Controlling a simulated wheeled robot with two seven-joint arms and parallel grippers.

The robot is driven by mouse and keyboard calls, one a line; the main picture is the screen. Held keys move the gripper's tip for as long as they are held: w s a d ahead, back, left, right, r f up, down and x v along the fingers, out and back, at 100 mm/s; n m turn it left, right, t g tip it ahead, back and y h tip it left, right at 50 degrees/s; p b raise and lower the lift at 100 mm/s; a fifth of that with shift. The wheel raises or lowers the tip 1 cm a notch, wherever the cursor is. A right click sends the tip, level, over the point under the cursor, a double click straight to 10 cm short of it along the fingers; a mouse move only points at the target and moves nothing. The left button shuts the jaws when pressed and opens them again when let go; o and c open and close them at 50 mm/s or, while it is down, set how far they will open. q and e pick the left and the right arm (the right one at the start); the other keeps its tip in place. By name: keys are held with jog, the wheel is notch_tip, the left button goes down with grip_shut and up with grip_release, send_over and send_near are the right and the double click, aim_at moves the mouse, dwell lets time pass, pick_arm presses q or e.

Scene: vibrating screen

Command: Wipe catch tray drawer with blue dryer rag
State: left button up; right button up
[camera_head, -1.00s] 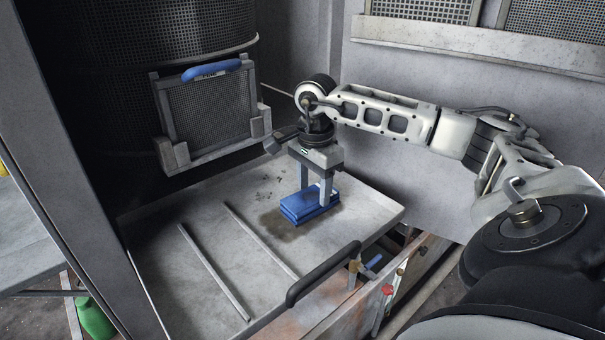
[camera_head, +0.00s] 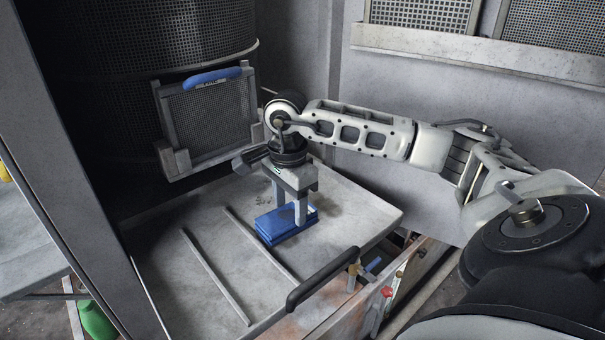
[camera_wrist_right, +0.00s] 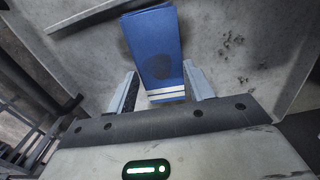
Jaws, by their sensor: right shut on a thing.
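The blue dryer rag (camera_head: 285,224) is a folded blue pad lying on the floor of the pulled-out catch tray drawer (camera_head: 355,208). My right gripper (camera_head: 289,213) points down and is shut on the rag, pressing it near the tray's back middle. In the right wrist view the rag (camera_wrist_right: 156,50) shows a dark damp patch and white stripes near the fingers (camera_wrist_right: 157,90). Small dark specks (camera_wrist_right: 232,42) lie on the tray beside it in that view. My left gripper is not in view.
Two thin raised bars (camera_head: 215,277) run along the tray's left half. A black handle (camera_head: 322,278) is on its front edge. A mesh panel with a blue handle (camera_head: 212,76) leans behind the tray. A green object (camera_head: 97,320) is at lower left.

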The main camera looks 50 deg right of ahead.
jog(key=shift+a, duration=0.6)
jog(key=shift+d, duration=0.55)
jog(key=shift+s+d+b, duration=0.15)
jog(key=shift+d+b, duration=0.45)
jog(key=shift+d, duration=1.2)
jog(key=shift+s+d+f+b, duration=0.15)
jog(key=shift+d+b, duration=0.2)
jog(key=shift+d, duration=0.75)
jog(key=shift+s+d, duration=0.2)
jog(key=shift+d, duration=0.95)
